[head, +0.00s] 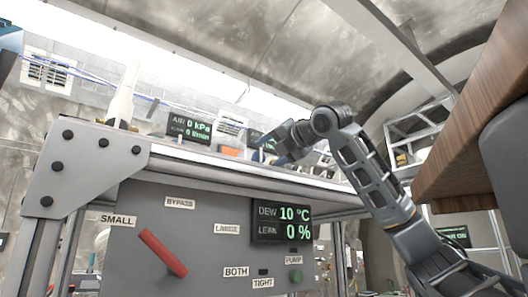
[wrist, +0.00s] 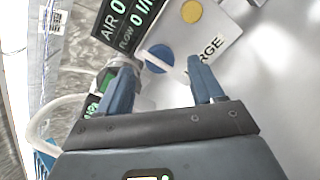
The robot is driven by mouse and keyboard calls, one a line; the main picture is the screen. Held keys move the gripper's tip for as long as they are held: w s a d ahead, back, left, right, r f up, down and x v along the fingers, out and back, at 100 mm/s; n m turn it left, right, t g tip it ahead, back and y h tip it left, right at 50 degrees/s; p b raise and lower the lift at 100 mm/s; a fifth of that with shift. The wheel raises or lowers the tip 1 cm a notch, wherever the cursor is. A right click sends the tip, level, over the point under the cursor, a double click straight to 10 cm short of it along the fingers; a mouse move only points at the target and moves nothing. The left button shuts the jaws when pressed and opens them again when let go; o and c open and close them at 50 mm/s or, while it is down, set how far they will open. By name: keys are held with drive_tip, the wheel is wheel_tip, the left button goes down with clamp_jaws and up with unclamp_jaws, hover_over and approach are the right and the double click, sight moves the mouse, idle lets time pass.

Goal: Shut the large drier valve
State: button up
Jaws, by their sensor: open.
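My gripper (head: 274,150) is above the bench top in the head view. In the wrist view its two blue fingers (wrist: 160,70) are spread with nothing held between them. A blue disc (wrist: 159,56) with a white bar across it shows just beyond and between the fingertips. A white plate with a partly visible label ending in "RGE" (wrist: 208,47) lies beside it, with a yellow disc (wrist: 191,11) above. I cannot tell for sure whether the blue disc is part of the large drier valve, nor its setting. Contact with the fingers is not visible.
The front panel has a red lever (head: 163,253), tilted down to the right, and a display (head: 283,222) reading 10 °C and 0 %. An air display (head: 188,127) reads 0 kPa. A white pipe (wrist: 50,112) runs left of the gripper. A wooden edge (head: 468,120) is at right.

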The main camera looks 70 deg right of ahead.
sight(261, 156)
drive_tip(key=shift+p+x, duration=0.3)
drive_tip(key=shift+x, duration=1.25)
drive_tip(key=shift+s, duration=0.1)
drive_tip(key=c, duration=1.1)
